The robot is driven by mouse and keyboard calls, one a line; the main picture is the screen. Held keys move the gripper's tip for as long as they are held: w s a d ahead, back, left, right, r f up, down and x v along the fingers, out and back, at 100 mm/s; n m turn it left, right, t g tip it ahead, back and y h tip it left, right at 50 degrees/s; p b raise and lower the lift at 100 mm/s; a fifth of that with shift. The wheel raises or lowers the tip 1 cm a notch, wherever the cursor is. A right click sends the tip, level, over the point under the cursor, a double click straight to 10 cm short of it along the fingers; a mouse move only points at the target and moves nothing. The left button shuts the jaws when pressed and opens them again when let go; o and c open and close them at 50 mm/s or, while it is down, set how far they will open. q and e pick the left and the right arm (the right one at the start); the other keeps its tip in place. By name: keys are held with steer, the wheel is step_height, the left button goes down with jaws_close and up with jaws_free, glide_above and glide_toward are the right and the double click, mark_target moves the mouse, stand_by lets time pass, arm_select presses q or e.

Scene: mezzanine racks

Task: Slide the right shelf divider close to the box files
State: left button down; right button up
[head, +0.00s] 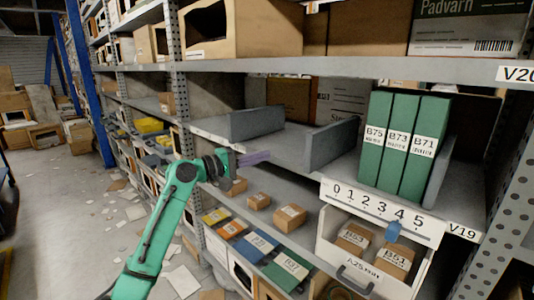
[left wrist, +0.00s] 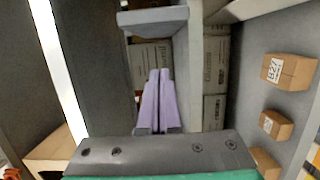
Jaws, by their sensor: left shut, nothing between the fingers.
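Three green box files, B75 (head: 375,138), B73 (head: 398,145) and B71 (head: 425,150), stand upright together on the middle shelf. One grey divider (head: 437,172) stands against their right side. A second grey divider (head: 334,143) stands left of the files with a gap between, and a third (head: 257,122) is further left. My right gripper is out of view.
A white scale strip numbered 0 to 5 (head: 380,211), with a blue marker (head: 393,232), is at the shelf front below the files. The upper shelf (head: 330,67) overhangs. Small cartons (head: 290,216) sit on the lower shelf. The shelf between the two left dividers looks clear.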

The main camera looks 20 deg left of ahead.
arm_select(q)
steer(key=w+d+p, duration=0.4)
steer(key=d+p, duration=0.1)
steer(key=d, duration=0.3)
steer(key=shift+w, duration=0.3)
steer(key=shift+w+f, duration=0.1)
steer(key=shift+d, duration=0.1)
